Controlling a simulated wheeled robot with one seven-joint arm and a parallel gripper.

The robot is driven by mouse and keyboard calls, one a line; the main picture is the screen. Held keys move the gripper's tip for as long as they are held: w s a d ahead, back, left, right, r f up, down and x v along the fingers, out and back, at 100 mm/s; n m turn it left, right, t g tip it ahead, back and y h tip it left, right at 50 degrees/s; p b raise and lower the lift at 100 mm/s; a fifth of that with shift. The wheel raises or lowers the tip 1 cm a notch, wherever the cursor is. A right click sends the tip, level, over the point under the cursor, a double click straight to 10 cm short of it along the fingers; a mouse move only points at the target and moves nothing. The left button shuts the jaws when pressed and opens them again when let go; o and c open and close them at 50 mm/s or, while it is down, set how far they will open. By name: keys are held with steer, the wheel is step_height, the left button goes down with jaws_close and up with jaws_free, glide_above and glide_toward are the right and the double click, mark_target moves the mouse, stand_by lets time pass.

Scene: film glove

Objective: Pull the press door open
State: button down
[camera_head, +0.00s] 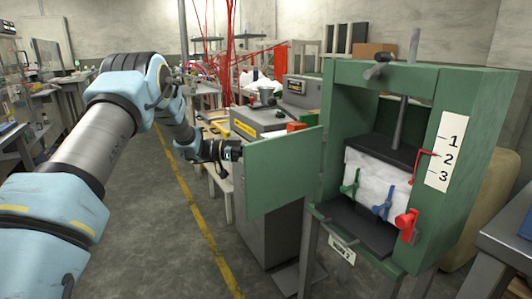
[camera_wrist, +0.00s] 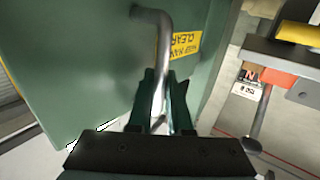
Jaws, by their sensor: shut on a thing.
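The green press (camera_head: 440,76) stands at the right in the head view. Its green door (camera_head: 282,172) is swung out to the left from the frame, so the front opening is uncovered. Inside, a white bale (camera_head: 365,172) sits between two dark plates. In the wrist view, the door (camera_wrist: 75,65) fills the left and middle. Its bent metal handle (camera_wrist: 162,48) runs down between my fingers. My gripper (camera_wrist: 163,92) is shut on this handle. In the head view, my gripper (camera_head: 232,151) is at the door's left edge, and its fingertips and the handle are hidden behind the panel.
A red lever (camera_head: 405,223), a green hook (camera_head: 349,181) and a blue hook (camera_head: 384,203) are at the press front. A grey cabinet (camera_head: 262,122) stands behind the door. A grey bench (camera_head: 508,232) is at the right edge. Floor left of the yellow line (camera_head: 205,228) looks clear.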

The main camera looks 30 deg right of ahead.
steer(key=c, duration=0.9)
jaws_free()
steer(key=shift+o, duration=0.2)
steer(key=b+v, duration=0.1)
steer(key=v, duration=0.9)
steer(key=shift+w+a, duration=0.25)
steer(key=shift+a, duration=0.05)
steer(key=shift+r, duration=0.1)
